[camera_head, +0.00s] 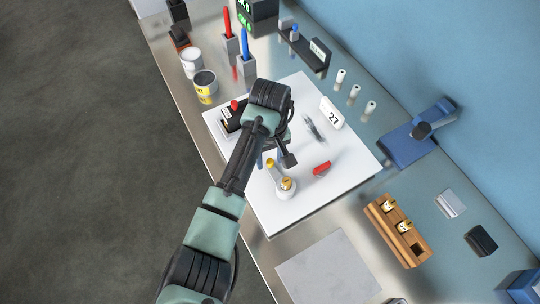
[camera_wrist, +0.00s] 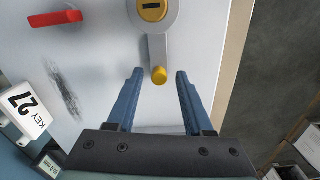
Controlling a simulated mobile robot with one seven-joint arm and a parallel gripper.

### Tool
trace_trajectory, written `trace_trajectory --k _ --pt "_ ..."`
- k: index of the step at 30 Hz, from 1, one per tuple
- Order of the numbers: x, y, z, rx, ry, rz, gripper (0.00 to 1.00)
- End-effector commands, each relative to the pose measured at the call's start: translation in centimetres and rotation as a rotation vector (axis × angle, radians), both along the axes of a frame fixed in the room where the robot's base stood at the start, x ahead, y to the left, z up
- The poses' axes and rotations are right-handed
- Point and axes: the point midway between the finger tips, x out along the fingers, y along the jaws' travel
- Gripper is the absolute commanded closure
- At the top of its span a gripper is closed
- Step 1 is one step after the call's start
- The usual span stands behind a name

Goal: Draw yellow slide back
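A grey fitting with a round, slotted yellow disc (camera_wrist: 152,10) and a grey arm ending in a yellow knob (camera_wrist: 159,75) is on a white board (camera_wrist: 92,60). In the head view, the disc (camera_head: 287,184) and knob (camera_head: 271,163) show just below my wrist. My gripper (camera_wrist: 158,73) is open, with one blue finger on each side of the knob in the wrist view. Gaps show on both sides, and nothing is held. I cannot tell how high the fingertips are above the knob. In the head view my arm hides most of the fingers.
A red handle (camera_head: 322,168), a dark smear (camera_head: 314,128) and a "27" card (camera_head: 331,113) are on the board. A black box with a red knob (camera_head: 235,105) stands left of my wrist. A wooden block (camera_head: 386,218) stands right; a grey plate (camera_head: 330,272) lies in front.

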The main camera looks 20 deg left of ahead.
Motion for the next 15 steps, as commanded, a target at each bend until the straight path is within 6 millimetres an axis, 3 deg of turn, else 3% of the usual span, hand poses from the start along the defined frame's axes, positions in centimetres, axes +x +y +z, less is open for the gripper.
trace_trajectory --k 1,8,15 --pt "0.0 -0.01 0.01 0.0 0.0 0.0 0.6" --pt "0.01 -0.01 0.02 0.0 0.0 0.0 1.0" --pt "0.01 0.01 0.04 0.0 0.0 0.0 1.0"
